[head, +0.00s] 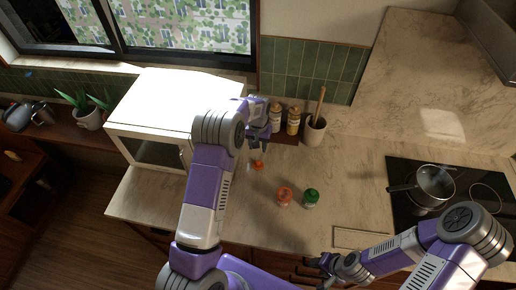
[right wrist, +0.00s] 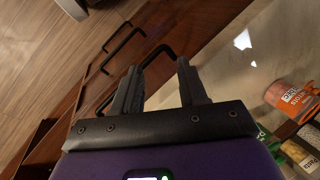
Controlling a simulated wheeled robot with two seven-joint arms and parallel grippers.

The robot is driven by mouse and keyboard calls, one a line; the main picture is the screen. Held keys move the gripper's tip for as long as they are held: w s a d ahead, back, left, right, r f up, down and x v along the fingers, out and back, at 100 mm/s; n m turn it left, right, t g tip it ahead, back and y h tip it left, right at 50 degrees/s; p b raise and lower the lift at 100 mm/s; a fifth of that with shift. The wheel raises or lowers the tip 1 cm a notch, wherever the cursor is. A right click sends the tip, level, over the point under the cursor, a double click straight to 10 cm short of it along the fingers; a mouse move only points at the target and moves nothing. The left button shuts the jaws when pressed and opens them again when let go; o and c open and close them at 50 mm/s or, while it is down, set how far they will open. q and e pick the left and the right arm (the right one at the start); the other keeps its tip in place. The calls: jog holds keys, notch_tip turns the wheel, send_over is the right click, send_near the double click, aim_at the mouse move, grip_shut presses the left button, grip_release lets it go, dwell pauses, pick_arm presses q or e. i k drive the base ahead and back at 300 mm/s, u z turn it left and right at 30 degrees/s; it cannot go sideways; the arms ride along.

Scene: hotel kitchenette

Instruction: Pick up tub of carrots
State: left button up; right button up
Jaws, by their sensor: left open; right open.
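A small tub with orange contents or an orange lid (head: 285,197) stands on the counter, left of a green-topped jar (head: 311,198). The labelled orange tub also shows at the right of the right wrist view (right wrist: 290,97); I cannot read whether it says carrots. Another small orange item (head: 257,166) lies further back, just below my left gripper (head: 264,141). My left gripper is open above the counter, apart from the tub. My right gripper (head: 322,268) is open and empty at the counter's front edge; its fingers show in the right wrist view (right wrist: 158,75).
A white cabinet-like appliance (head: 160,105) stands left of my left arm. Bottles (head: 293,121) and a utensil crock (head: 315,130) stand at the back. A pan (head: 435,184) sits on the dark hob (head: 405,210). Drawer handles (right wrist: 125,45) lie beyond my right fingers.

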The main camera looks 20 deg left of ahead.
aim_at(285, 195)
jog(key=k, duration=2)
